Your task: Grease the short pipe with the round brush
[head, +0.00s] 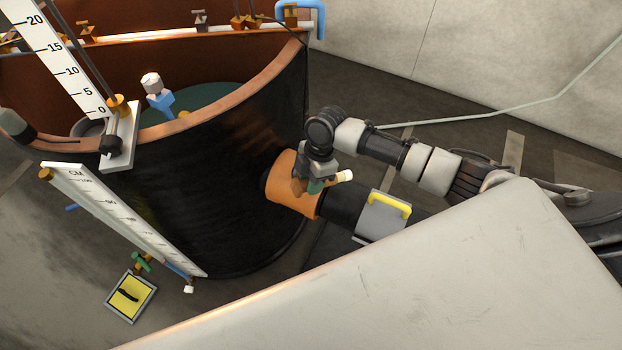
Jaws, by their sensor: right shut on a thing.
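The short pipe (284,196) looks to be the orange stub on the lower right side of the big dark tank. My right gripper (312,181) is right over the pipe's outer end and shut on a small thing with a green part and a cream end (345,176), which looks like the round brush. A brown part of it shows at the left of the jaws, against the pipe in the picture. The jaws partly hide it, and I cannot tell if it touches the pipe. My left gripper is not in view.
A black pipe with a grey box (382,216) and yellow handle continues from the stub. A pale panel (430,275) fills the lower right. The open tank (220,160) holds dark green water. White scales (125,220) stand at left, and a yellow framed plate (131,296) lies below.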

